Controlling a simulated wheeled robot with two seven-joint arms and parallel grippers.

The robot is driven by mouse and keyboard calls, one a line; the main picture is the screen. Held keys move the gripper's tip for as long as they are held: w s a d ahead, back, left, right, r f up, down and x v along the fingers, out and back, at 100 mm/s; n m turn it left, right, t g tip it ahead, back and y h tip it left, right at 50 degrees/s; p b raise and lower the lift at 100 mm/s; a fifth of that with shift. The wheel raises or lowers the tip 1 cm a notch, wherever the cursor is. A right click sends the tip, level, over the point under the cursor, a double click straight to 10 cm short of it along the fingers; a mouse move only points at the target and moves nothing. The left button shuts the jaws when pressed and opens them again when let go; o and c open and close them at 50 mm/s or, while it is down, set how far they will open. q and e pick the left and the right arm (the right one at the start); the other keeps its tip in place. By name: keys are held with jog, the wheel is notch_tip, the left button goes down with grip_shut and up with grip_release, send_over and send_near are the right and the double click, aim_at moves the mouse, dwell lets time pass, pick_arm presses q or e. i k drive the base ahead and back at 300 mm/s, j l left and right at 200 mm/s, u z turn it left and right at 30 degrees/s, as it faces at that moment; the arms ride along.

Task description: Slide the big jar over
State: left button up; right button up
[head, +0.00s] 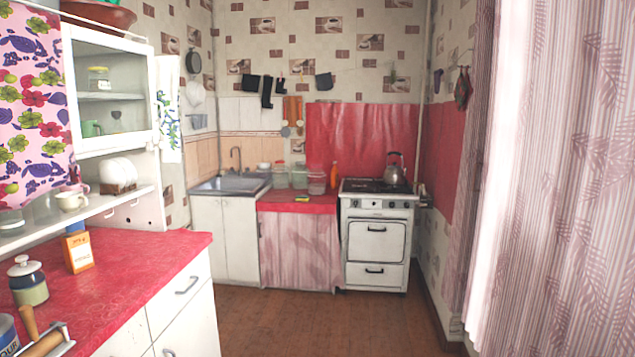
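Several clear jars stand on the red-covered far counter (290,206) between the sink and the stove. One jar (317,182) with a pinkish lid is at the front right. Another jar (280,175) is at the left, and a third jar (298,177) is between them. A lidded canister (29,284) with a dark band stands on the near red counter (135,290). I cannot tell which one is the big jar. Neither of my grippers is in view.
A spice box (77,252) and a wooden-handled tool (38,332) are on the near counter; its right part is clear. The stove (376,240) bears a kettle (394,168). The brown floor (310,320) is open. A striped curtain (550,180) hangs at right.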

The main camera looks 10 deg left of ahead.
aim_at(316, 176)
jog(key=i, duration=4.35)
jog(key=j+u, duration=0.05)
jog(key=j, duration=0.1)
